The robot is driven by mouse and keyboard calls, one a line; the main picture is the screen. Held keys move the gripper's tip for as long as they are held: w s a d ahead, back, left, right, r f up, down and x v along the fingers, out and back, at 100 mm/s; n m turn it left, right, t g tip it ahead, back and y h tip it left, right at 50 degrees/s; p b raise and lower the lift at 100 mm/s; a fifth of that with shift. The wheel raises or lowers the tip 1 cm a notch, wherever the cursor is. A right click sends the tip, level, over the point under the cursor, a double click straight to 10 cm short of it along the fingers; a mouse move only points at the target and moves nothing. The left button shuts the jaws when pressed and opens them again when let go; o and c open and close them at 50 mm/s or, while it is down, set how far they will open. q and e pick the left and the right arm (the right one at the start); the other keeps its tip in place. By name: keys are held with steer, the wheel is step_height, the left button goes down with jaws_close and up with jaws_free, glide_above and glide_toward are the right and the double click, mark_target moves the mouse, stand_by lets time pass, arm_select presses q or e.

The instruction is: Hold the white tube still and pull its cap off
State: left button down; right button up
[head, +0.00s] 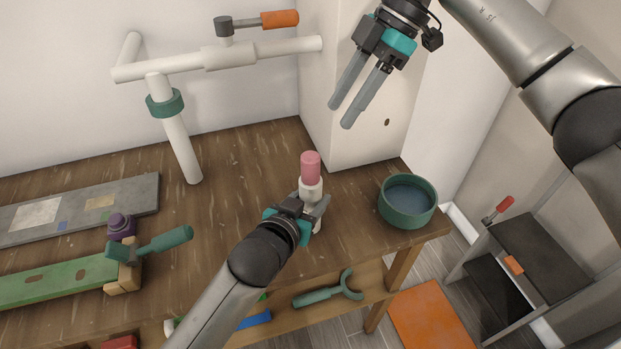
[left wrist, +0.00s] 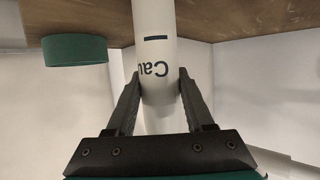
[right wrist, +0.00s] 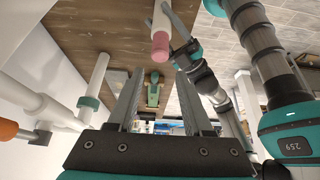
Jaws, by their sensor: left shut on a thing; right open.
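The white tube (head: 312,188) stands upright on the wooden workbench, with a pink cap (head: 310,166) on its top. My left gripper (head: 312,208) is shut on the tube below the cap. In the left wrist view the tube (left wrist: 155,45) shows dark lettering between the two fingers (left wrist: 160,88); the cap is not visible there. My right gripper (head: 356,105) is open and empty, above and to the right of the cap, apart from it. In the right wrist view the cap (right wrist: 160,45) shows beyond the open fingers (right wrist: 155,85).
A green round bowl (head: 408,203) stands at the bench's right corner. A white pipe with an orange-handled valve (head: 230,52) rises at the back left. Bench (head: 235,170) left of the tube is clear.

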steer(key=shift+o, duration=1)
steer(key=shift+a+n, duration=0.15)
steer(key=shift+n, duration=0.15)
steer(key=r+n+t+h, duration=0.15)
steer(key=n+h, duration=0.45)
steer(key=n, duration=1.2)
glide_above(311, 156)
steer(key=shift+f, duration=0.6)
step_height(311, 156, down, 11)
steer(key=shift+f, duration=0.1)
